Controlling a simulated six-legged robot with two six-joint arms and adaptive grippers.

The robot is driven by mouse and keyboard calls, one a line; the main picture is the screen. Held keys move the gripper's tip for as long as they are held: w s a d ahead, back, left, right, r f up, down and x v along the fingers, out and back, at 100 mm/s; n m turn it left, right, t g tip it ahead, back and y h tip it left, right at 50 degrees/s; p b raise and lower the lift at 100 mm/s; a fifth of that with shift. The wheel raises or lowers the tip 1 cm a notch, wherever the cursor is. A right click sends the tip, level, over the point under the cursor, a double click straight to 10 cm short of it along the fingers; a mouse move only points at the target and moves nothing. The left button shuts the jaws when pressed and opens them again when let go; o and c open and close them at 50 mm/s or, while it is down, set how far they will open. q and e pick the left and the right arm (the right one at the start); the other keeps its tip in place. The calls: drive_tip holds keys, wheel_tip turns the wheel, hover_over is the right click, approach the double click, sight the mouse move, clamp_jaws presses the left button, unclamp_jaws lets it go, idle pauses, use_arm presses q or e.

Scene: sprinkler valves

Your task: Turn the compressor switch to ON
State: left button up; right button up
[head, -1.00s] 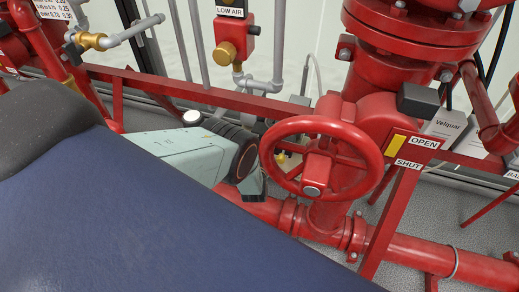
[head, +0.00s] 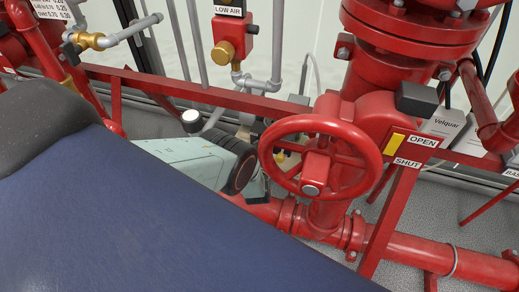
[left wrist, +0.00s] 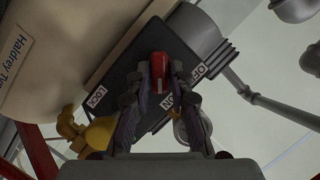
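In the left wrist view, the red switch knob (left wrist: 159,72) stands on a dark plate (left wrist: 118,78). My right gripper is in neither view.
In the left wrist view, a pale cylinder (left wrist: 75,50) is beside the plate, with a brass fitting (left wrist: 95,135) below and a grey pipe (left wrist: 270,105) at right. In the head view, a red handwheel (head: 320,157) and red pipework fill the right. A red rail (head: 200,92) crosses behind.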

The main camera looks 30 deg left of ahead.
use_arm(q)
drive_tip(key=o, duration=0.3)
drive_tip(key=shift+s+d, duration=0.1)
drive_tip(key=shift+s, duration=0.1)
drive_tip(key=shift+v, duration=3.55)
